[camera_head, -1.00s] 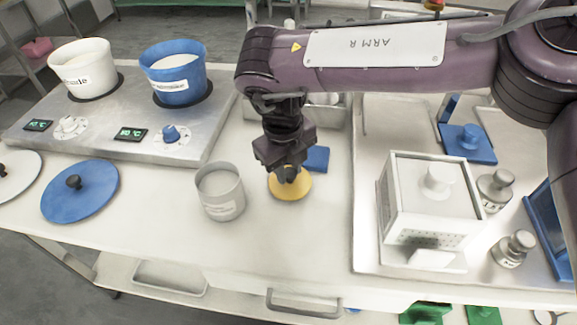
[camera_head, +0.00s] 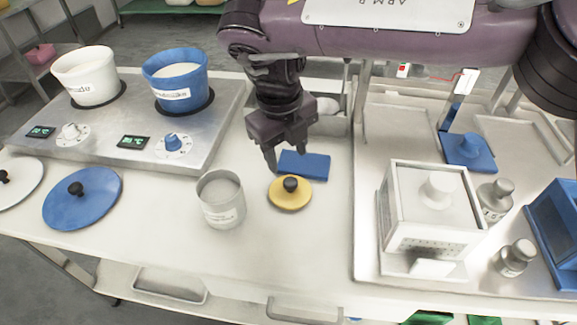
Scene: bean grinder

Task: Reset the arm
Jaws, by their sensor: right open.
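My right gripper (camera_head: 287,158) hangs from the purple right arm (camera_head: 350,35), pointing down, with its fingers apart and nothing between them. It is above and behind the yellow lid (camera_head: 289,194), which has a black knob and lies on the white table. The gripper does not touch the lid. My left gripper is not in view.
A grey cup (camera_head: 221,200) stands left of the lid, and a blue flat block (camera_head: 304,164) lies behind it. A hot plate (camera_head: 190,135) carries white (camera_head: 87,80) and blue (camera_head: 176,82) pots. A white box (camera_head: 432,215) and small bottles stand right.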

